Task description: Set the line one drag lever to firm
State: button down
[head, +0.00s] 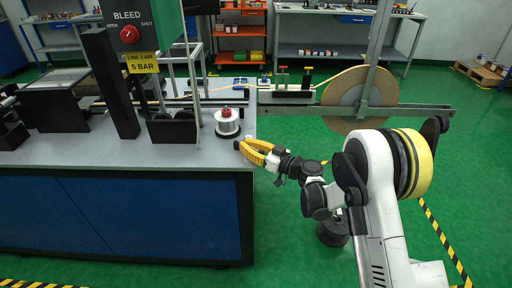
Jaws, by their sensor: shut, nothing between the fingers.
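A large tan reel (332,97) hangs on a grey frame at the upper right. A pale tape runs from the reel past this bracket. No drag lever marking is legible, so I cannot tell which part is the lever or how it is set. My yellow gripper (240,146) is shut and empty. It is at the bench's right edge, well in front of the bracket and apart from it.
A white spool with a red top (228,122) stands on the grey bench (190,156), just behind my gripper. The green floor right of the bench has open room.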

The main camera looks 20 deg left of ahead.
jog(key=shift+m+t+h, duration=0.4)
jog(key=shift+m+t, duration=0.2)
jog(key=shift+t, duration=0.2)
jog(key=c, duration=2.1)
grip_release()
jog(key=shift+c, duration=0.2)
jog(key=o, duration=0.6)
jog(key=shift+a, duration=0.1)
jog(key=shift+s, duration=0.1)
jog(key=v, duration=1.2)
